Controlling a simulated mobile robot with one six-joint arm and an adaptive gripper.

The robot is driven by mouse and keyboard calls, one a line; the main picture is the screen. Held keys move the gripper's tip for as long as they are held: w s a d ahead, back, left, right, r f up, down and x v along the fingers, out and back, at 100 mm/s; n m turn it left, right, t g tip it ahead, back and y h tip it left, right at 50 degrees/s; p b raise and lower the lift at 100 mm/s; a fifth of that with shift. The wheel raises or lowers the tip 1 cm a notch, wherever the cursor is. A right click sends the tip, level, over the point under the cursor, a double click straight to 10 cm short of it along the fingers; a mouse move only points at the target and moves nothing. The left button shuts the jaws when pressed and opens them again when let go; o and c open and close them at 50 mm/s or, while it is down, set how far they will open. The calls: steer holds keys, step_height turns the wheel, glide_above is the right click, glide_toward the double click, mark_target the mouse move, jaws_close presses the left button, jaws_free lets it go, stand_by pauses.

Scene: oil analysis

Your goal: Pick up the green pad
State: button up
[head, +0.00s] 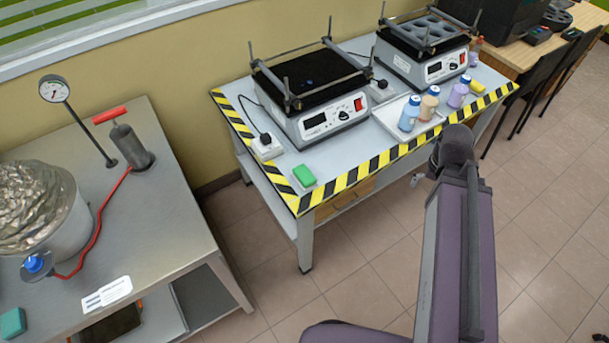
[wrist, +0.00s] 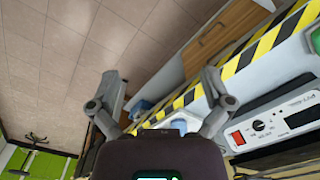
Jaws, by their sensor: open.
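The green pad (head: 304,175) lies flat near the front left corner of the striped table, in front of the left hotplate device. In the wrist view a green pad (wrist: 315,40) is cut off by the right edge. My gripper (wrist: 162,80) is open, with its two fingers spread apart and nothing held between them. It is apart from the pad. In the head view my arm reaches toward the table's front edge, to the right of the pad, and mostly hides the gripper.
The table (head: 275,205) has a yellow-black border. A teal pad (head: 13,322) lies on the left metal bench (head: 165,215). Open floor separates bench and table.

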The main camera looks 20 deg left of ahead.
steer(key=n+b, duration=0.2)
steer(key=n, duration=0.8)
glide_above(304, 172)
step_height(304, 172, down, 2)
steer(key=shift+f, duration=0.15)
steer(key=shift+f, duration=0.15)
step_height(304, 172, down, 8)
steer(key=b, duration=0.9)
steer(key=shift+f, duration=0.2)
steer(key=shift+s+f, duration=0.1)
steer(key=shift+f, duration=0.05)
